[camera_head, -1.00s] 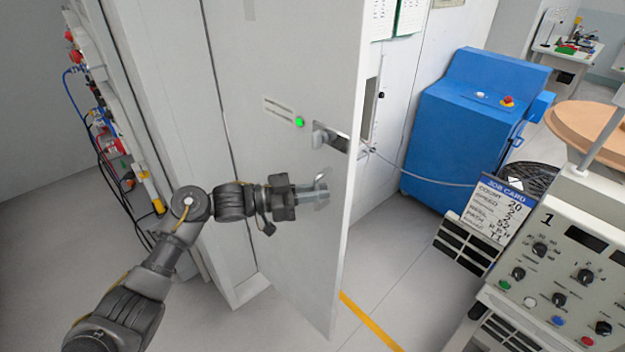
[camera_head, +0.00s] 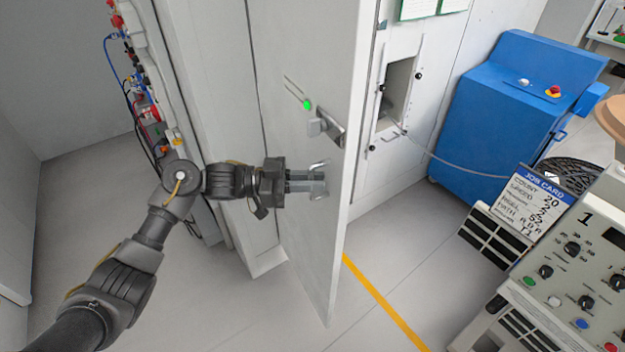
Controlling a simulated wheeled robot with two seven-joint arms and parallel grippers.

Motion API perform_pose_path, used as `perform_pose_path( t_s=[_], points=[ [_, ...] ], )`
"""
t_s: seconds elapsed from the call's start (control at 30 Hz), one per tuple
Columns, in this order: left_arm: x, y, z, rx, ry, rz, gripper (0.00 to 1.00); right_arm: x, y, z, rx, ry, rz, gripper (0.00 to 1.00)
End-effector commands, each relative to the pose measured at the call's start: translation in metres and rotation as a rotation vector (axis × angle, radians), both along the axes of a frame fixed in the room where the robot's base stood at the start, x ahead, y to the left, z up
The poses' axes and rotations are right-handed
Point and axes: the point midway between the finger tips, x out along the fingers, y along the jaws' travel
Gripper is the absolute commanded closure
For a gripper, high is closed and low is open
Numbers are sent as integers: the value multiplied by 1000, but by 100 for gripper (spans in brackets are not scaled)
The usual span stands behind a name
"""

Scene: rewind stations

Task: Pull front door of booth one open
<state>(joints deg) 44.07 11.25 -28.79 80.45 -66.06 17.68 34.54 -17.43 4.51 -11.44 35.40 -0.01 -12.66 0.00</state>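The white booth door (camera_head: 300,225) stands ajar, with its free edge swung out towards me. It bears a metal handle (camera_head: 325,128) and a green light beside it. My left gripper (camera_head: 320,179) is just below the handle, in front of the door's face. Its two fingers are apart with nothing visible between them. It does not hold the handle, and I cannot tell whether it touches the door. My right gripper is not in view.
Past the door's free edge is a framed opening (camera_head: 397,90) in the wall. A blue machine (camera_head: 515,105) and a control console (camera_head: 575,265) with a job card (camera_head: 534,203) stand to the right. Cables and red fittings line the left side. Floor with a yellow line (camera_head: 385,303) is clear.

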Motion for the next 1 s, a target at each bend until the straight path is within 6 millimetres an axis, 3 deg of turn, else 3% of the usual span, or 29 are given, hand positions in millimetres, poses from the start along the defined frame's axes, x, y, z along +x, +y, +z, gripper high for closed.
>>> perform_pose_path(
  t_s=[0.1, 0.47, 0.8, 1.0],
  points=[
    [0, 0, 0, 0, -1, 1, 70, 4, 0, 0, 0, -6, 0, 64],
    [1, 7, -2, 1, 0, 1, 70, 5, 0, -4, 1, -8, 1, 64],
    [5, 71, -4, 2, -3, 4, 70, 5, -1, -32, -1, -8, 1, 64],
    [6, 99, -3, 2, 0, 2, 70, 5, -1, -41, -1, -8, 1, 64]
  ],
)
